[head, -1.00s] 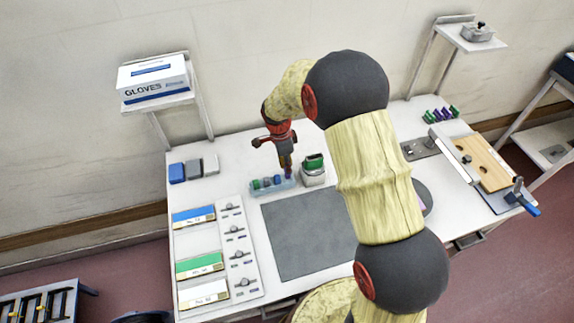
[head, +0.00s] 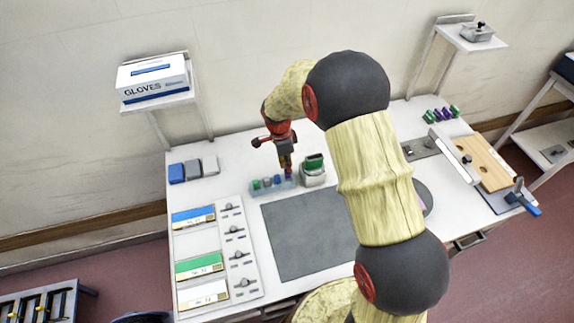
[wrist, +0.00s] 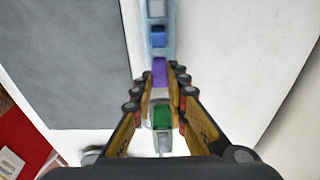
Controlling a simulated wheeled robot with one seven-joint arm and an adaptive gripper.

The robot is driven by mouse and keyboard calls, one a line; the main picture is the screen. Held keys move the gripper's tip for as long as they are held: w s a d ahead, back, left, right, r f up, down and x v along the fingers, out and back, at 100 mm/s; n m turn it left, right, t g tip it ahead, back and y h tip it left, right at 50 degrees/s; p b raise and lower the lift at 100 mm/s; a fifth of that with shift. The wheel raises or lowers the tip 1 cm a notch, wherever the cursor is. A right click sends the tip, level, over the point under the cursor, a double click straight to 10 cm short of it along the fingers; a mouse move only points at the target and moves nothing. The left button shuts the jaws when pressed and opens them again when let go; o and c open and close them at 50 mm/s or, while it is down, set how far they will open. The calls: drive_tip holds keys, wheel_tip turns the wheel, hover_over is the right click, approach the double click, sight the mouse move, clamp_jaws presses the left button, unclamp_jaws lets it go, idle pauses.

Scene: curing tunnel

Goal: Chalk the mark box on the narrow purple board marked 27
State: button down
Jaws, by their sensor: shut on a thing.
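My gripper (wrist: 160,72) is shut on a purple chalk block (wrist: 159,71) at the end of a clear chalk tray. In the head view my gripper (head: 287,174) points down at the right end of this tray (head: 263,190). A blue block (wrist: 158,38) and a grey block (wrist: 157,8) sit beside the purple one in the tray. I cannot make out a narrow purple board marked 27. A small pink-purple patch (head: 427,205) shows at a round grey disc, mostly hidden behind my arm.
A grey container with a green top (head: 313,170) stands close right of the tray. A dark grey mat (head: 305,235) lies in front. Blue (head: 193,217), green (head: 199,265) and white boards (head: 203,294) lie at left. A wooden board fixture (head: 485,165) stands right.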

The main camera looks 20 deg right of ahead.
drive_tip(key=shift+f, duration=0.2)
drive_tip(key=shift+f+b, duration=0.35)
drive_tip(key=shift+b, duration=0.05)
drive_tip(key=shift+f+b, duration=0.35)
drive_tip(key=shift+f, duration=0.25)
drive_tip(key=c, duration=1.7)
unclamp_jaws()
drive_tip(key=shift+r, duration=0.2)
drive_tip(key=shift+r+p, duration=1.75)
drive_tip(key=shift+r, duration=1.6)
